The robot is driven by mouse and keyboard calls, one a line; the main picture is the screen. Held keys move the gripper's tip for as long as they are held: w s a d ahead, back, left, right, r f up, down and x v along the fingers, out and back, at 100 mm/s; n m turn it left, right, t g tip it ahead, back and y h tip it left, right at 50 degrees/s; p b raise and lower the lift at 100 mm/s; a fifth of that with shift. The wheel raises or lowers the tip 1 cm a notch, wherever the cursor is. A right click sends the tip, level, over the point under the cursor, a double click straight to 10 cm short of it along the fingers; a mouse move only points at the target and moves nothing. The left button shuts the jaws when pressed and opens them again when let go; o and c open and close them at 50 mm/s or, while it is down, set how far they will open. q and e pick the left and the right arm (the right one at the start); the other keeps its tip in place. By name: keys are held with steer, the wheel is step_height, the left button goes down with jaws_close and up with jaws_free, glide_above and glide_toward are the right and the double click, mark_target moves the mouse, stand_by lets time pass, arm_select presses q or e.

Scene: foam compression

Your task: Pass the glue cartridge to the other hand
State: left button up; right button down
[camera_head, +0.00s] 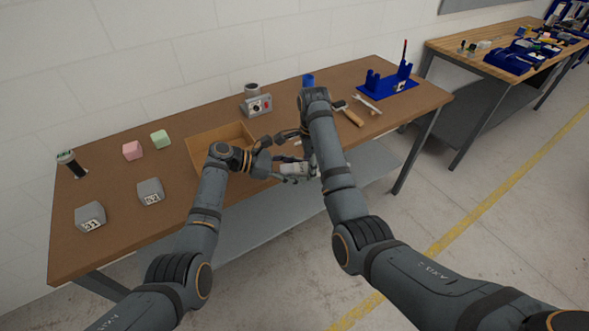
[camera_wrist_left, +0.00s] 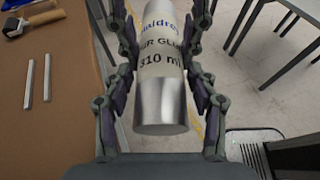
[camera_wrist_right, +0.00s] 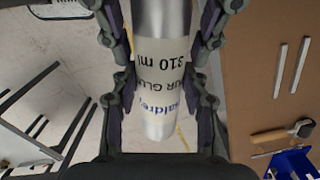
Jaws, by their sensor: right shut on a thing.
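The glue cartridge (camera_head: 294,169) is a silver tube with a white printed label. It is held between my two grippers, at or just past the table's front edge. My right gripper (camera_wrist_right: 165,90) is shut on it, with pads on both sides of the label in the right wrist view. My left gripper (camera_wrist_left: 160,80) has its fingers on both sides of the cartridge (camera_wrist_left: 161,105), close to it. Whether those pads press on it cannot be told. In the head view the arms partly hide both grippers.
An open cardboard box (camera_head: 203,151) stands behind my left wrist. Grey blocks (camera_head: 150,191), pink (camera_head: 132,150) and green (camera_head: 160,138) cubes sit left on the table. A grey device (camera_head: 256,105), a roller (camera_head: 350,116) and a blue stand (camera_head: 385,89) are farther back. Metal bars (camera_wrist_left: 47,78) lie nearby.

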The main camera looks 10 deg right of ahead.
arm_select(q)
steer(key=c, duration=1)
jaws_close()
arm_select(e)
steer(key=c, duration=0.6)
jaws_free()
